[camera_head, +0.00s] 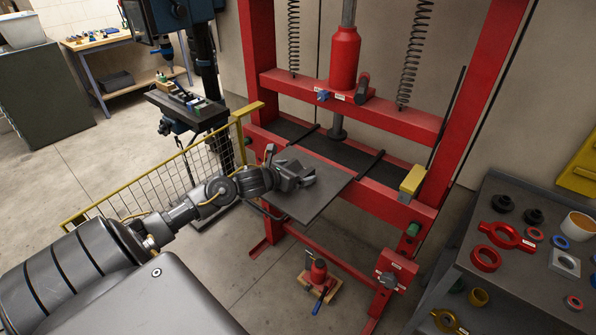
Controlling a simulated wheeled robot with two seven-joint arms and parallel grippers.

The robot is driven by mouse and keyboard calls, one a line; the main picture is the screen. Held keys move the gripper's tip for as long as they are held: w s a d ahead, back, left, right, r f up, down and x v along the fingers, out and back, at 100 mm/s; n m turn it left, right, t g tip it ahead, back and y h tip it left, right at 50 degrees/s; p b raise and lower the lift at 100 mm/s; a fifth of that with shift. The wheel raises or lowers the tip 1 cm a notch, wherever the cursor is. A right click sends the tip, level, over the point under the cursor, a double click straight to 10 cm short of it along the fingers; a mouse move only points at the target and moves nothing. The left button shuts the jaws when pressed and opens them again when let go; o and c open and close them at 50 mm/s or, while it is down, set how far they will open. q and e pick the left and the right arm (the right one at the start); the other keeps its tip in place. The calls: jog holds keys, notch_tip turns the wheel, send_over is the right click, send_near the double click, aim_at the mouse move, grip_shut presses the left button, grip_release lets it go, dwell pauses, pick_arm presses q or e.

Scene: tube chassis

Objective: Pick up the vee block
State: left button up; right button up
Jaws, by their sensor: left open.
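I cannot make out a vee block for certain; one may be hidden by my left gripper or be too small to tell. My left gripper (305,177) is open, over the dark flat plate (328,203) at the front of the red press. I cannot tell whether anything lies between its fingers. The bare part of the plate shows in front of and to the right of the gripper. My right gripper is not in view.
The red press (378,118) stands behind the plate, with a yellow block (411,180) on its right side. A yellow mesh guard (160,185) runs beside my left arm. A grey cart (515,280) with rings and parts is at right. A red jack (319,273) sits below.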

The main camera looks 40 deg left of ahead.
pick_arm(q)
jog(key=c, duration=1.7)
jog(key=shift+a+r, duration=0.1)
jog(key=shift+r, duration=0.05)
jog(key=shift+c, duration=0.3)
jog(key=shift+w+r+b, duration=0.1)
jog(key=shift+r+b, duration=0.35)
jog(key=shift+r, duration=0.4)
jog(key=s+d+r, duration=0.2)
jog(key=s+r, duration=0.3)
jog(key=s, duration=0.1)
jog(key=s+d+r+b, duration=0.1)
jog(key=s+d+r, duration=0.2)
jog(key=s+r, duration=0.3)
jog(key=shift+s+d, duration=0.3)
jog(key=shift+s, duration=0.2)
